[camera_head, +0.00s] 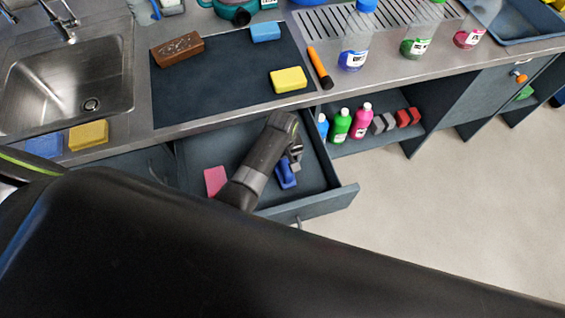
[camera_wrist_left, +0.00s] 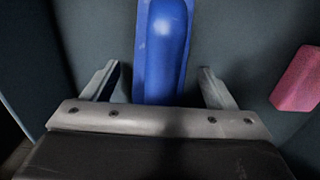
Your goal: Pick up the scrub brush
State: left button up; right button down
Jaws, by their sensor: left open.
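The scrub brush, a blue brush with a rounded handle, lies in the open drawer (camera_head: 325,201). In the head view the brush (camera_head: 286,174) shows beside my left gripper (camera_head: 294,158), which partly covers it. In the left wrist view the brush (camera_wrist_left: 163,50) runs up from between the two fingers of my left gripper (camera_wrist_left: 159,88). The fingers are apart, one on each side of the brush, with a gap on both sides. The near end of the brush is hidden by the gripper body. My right gripper is not seen.
A pink sponge (camera_head: 215,181) lies in the drawer left of the brush; it also shows in the left wrist view (camera_wrist_left: 298,80). The drawer walls stand close around. Several bottles (camera_head: 341,125) stand on the shelf to the right. The counter with a sink (camera_head: 70,85) is above.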

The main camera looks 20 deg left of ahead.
pick_arm(q)
jog(key=shift+c, duration=0.5)
jog(key=c, duration=1)
jog(key=shift+r+p, duration=7.45)
jog(key=shift+r, duration=1.55)
